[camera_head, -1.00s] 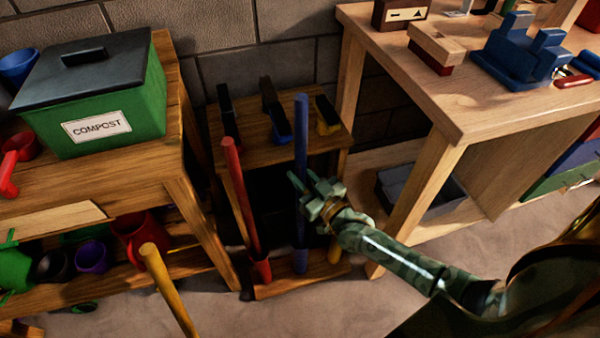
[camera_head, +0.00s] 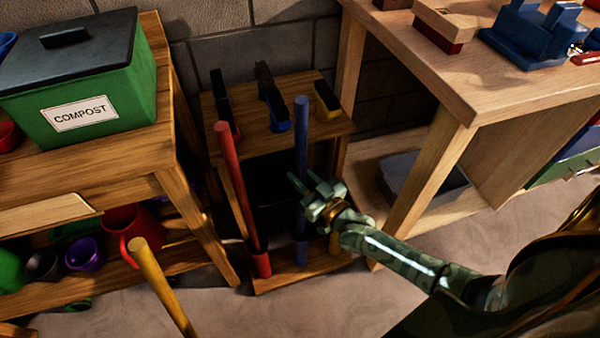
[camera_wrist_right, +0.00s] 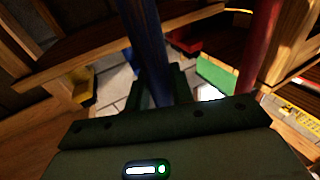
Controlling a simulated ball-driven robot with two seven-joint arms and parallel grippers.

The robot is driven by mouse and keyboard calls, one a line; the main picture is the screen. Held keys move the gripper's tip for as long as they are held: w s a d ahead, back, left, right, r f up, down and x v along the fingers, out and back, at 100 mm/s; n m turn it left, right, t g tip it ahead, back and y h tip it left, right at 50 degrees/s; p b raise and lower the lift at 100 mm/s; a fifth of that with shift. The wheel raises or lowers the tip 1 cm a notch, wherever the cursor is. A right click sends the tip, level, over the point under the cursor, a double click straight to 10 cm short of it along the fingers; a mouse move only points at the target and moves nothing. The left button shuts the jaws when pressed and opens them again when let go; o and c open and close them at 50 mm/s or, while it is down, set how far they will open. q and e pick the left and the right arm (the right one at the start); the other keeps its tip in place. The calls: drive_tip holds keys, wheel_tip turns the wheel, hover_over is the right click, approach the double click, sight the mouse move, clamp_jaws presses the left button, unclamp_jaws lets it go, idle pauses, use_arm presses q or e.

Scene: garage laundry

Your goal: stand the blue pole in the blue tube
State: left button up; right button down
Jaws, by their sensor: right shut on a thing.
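The blue pole (camera_head: 301,140) is upright at the wooden rack, with its top clear above the rack's upper shelf. Its lower part runs down to the blue tube (camera_head: 301,254) on the rack's low board and appears to enter its mouth. The lower end cannot be seen. My right gripper (camera_head: 318,197) is shut on the blue pole at about mid-height. In the right wrist view, the blue pole (camera_wrist_right: 146,45) passes between the fingers, slanting in the picture. My left gripper is not in view.
A red pole (camera_head: 236,185) stands tilted in a red tube (camera_head: 262,266) left of the blue one. A yellow tube (camera_head: 335,243) is to the right, partly behind my gripper. A yellow pole (camera_head: 163,285) shows at lower left. Workbenches (camera_head: 400,70) flank the rack.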

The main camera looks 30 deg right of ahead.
drive_tip(key=shift+f+b, duration=0.3)
drive_tip(key=shift+f, duration=0.2)
drive_tip(key=c, duration=1.1)
unclamp_jaws()
drive_tip(key=shift+r, duration=0.15)
drive_tip(key=shift+c, duration=0.2)
drive_tip(key=shift+s, duration=0.2)
use_arm(q)
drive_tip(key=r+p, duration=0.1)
drive_tip(key=p, duration=0.1)
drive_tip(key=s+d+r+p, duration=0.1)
drive_tip(key=p, duration=0.1)
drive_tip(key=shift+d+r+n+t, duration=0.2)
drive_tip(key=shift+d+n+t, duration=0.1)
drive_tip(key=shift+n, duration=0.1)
use_arm(e)
drive_tip(key=s, duration=0.5)
drive_tip(key=s+d+f, duration=0.1)
drive_tip(key=s, duration=0.4)
drive_tip(key=s+d, duration=0.1)
drive_tip(key=s, duration=0.4)
drive_tip(key=shift+s+d+f, duration=0.1)
drive_tip(key=shift+s+f, duration=0.05)
drive_tip(key=shift+s, duration=0.25)
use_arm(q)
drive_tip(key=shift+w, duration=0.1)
